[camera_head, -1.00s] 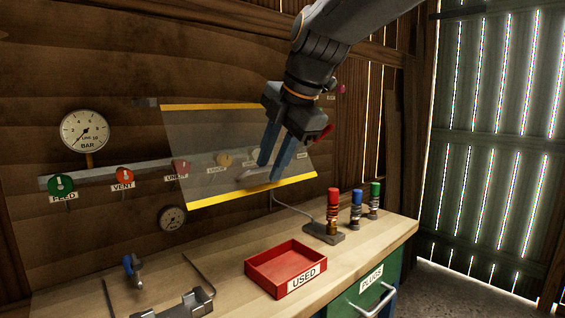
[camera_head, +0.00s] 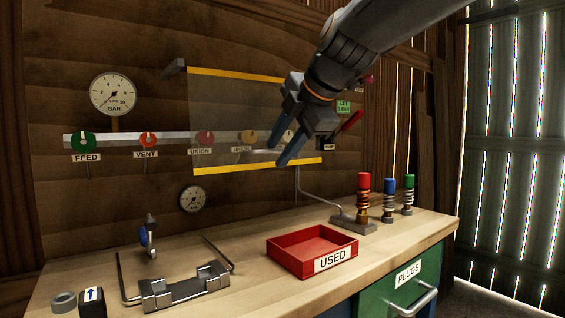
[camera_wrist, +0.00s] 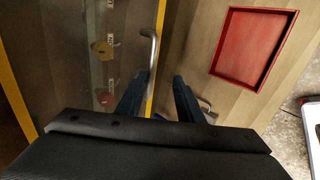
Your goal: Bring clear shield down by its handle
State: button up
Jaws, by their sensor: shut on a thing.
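The clear shield (camera_head: 225,105) has yellow strips along its top and bottom edges. It hangs close to upright in front of the pipe and some valves on the wall. Its grey bar handle (camera_head: 252,151) sits just above the bottom strip; the handle also shows in the wrist view (camera_wrist: 152,48) as a curved metal bar running between my fingers. My gripper (camera_head: 277,150) reaches down from the upper right and is shut on the handle. My fingers also show in the wrist view (camera_wrist: 157,92). They and my wrist hide the handle's right part and some of the shield.
On the bench below stand a red USED tray (camera_head: 285,250), red, blue and green plugs (camera_head: 389,200), and a metal bracket (camera_head: 185,287). A green PLUGS drawer (camera_head: 385,292) is at the front right. FEED (camera_head: 83,144) and VENT (camera_head: 148,142) valves are left of the shield.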

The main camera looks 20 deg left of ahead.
aim_at(272, 161)
jog(key=f+b, duration=0.1)
jog(key=w+f+b, duration=0.1)
jog(key=b, duration=0.1)
jog(key=a+f+b, duration=0.1)
jog(key=shift+w+a+f+y, duration=0.1)
jog(key=shift+w+f+y, duration=0.1)
jog(key=shift+f+y, duration=0.1)
jog(key=a+b, duration=0.1)
jog(key=b, duration=0.2)
jog(key=shift+w+t+y, duration=0.3)
jog(key=shift+t, duration=0.1)
grip_shut()
jog(key=shift+a+r, duration=0.1)
jog(key=shift+a, duration=0.05)
jog(key=o, duration=0.5)
grip_release()
jog(key=shift+a, duration=0.15)
jog(key=shift+o, duration=0.2)
jog(key=v, duration=0.8)
jog(key=shift+r, duration=0.2)
